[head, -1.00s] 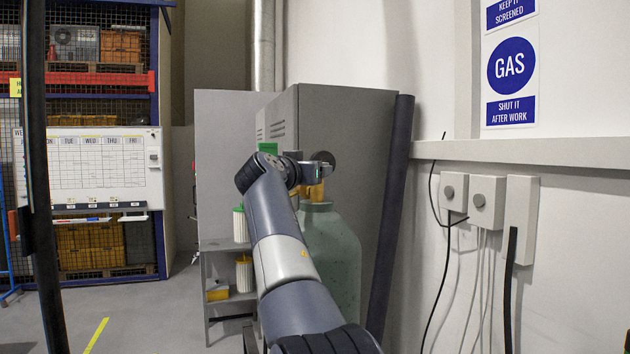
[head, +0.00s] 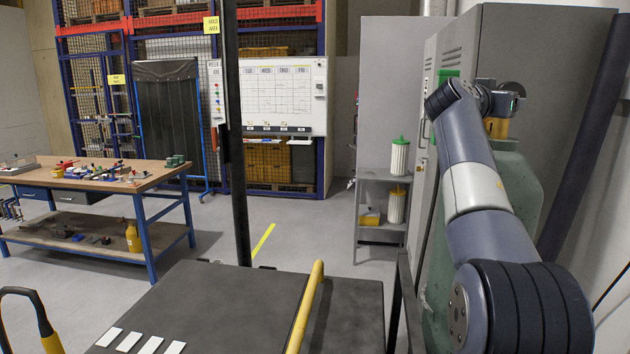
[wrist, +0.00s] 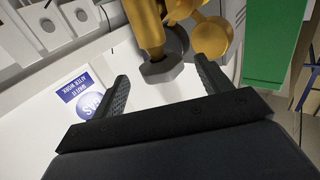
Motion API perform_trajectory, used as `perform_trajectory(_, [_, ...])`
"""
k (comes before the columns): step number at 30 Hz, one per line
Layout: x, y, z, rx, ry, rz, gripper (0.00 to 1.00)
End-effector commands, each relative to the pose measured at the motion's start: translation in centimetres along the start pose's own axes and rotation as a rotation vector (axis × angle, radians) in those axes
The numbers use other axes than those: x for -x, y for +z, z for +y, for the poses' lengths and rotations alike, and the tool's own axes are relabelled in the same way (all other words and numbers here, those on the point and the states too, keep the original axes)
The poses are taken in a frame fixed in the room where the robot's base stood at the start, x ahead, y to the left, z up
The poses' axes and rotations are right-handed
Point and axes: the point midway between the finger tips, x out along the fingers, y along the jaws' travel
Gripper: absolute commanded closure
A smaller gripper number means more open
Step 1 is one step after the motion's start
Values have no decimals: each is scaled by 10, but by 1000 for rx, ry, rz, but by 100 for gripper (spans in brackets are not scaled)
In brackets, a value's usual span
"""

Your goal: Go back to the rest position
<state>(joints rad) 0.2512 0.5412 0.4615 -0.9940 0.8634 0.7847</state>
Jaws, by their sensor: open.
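My gripper (wrist: 160,80) is open in the wrist view, its two dark fingers spread with nothing held between them. A brass valve (wrist: 150,30) with a grey hex nut shows just beyond the fingertips; I cannot tell whether they touch. In the head view my arm reaches from the lower right to the top of a green gas cylinder (head: 522,190). The brass valve (head: 497,128) shows just below my wrist there. My arm hides part of the cylinder, and the fingers are hard to make out in this view.
A grey cabinet (head: 560,60) stands close behind the cylinder, with the wall to the right. A small shelf (head: 382,176) holds white canisters. A dark tabletop (head: 210,300) with a yellow rail (head: 306,305) lies in front. A workbench (head: 120,190) stands left; open floor lies between.

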Motion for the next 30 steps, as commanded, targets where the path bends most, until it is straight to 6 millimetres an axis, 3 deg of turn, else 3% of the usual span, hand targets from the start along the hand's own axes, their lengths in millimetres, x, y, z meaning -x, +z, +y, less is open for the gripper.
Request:
perform_trajectory(6, [-40, -4, 0, 1, 2, -2, 27])
perform_trajectory(12, [-61, -3, 1, 0, 2, -1, 27])
perform_trajectory(30, [-60, 1, 0, 0, -7, 1, 27])
